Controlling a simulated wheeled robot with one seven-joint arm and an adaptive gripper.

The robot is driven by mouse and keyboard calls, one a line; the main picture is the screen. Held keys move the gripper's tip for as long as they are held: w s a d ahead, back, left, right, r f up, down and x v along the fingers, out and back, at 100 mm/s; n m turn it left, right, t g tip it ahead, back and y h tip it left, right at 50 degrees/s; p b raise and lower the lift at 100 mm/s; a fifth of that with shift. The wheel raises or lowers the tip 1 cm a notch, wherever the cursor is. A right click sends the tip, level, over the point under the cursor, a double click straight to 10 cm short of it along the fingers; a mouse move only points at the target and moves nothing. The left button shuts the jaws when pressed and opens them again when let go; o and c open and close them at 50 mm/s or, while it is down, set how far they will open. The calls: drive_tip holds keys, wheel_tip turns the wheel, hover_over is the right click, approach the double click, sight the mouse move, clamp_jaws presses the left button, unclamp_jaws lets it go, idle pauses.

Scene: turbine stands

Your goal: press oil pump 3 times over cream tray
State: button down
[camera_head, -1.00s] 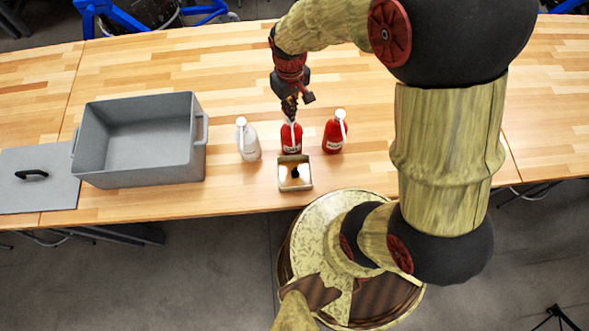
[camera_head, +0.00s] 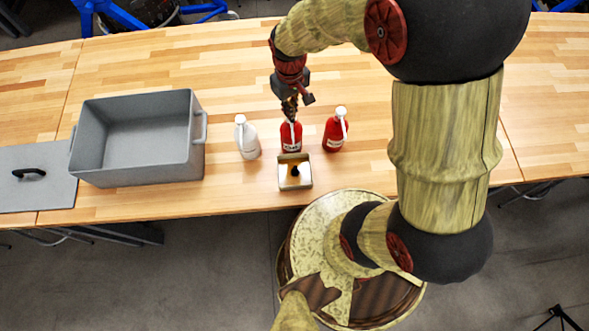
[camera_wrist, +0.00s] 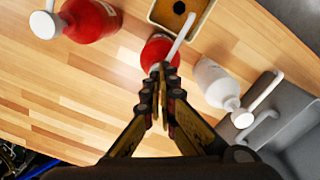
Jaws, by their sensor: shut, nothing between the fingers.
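The cream tray (camera_head: 283,186) sits near the table's front edge, with a dark spot on its floor. It also shows at the top of the wrist view (camera_wrist: 158,17). A red pump bottle (camera_head: 291,141) stands upright just behind it, its white spout pointing toward the tray. My gripper (camera_head: 290,115) points down at this bottle's pump, shut and empty. In the wrist view, the closed fingertips (camera_wrist: 163,74) overlap the pump head of that red bottle (camera_wrist: 155,50). I cannot tell whether they touch it. The bottle's label is too small to read.
A white pump bottle (camera_head: 248,143) stands to the left and another red one (camera_head: 334,136) to the right, both close by. A large grey bin (camera_head: 140,171) and its lid (camera_head: 40,190) lie farther left. The table's right side is clear.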

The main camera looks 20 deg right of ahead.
drive_tip(key=shift+r, duration=0.1)
drive_tip(key=shift+r+p, duration=0.7)
drive_tip(key=shift+r, duration=0.15)
drive_tip(key=shift+r, duration=0.15)
wheel_tip(320, 180, up, 6)
drive_tip(key=p, duration=0.4)
idle(0.7)
drive_tip(key=s+m+t+b, duration=0.2)
drive_tip(key=s+t+b, duration=0.3)
drive_tip(key=s+b, duration=0.9)
drive_tip(key=f+b, duration=0.1)
drive_tip(key=b, duration=0.7)
drive_tip(key=shift+t+b, duration=0.3)
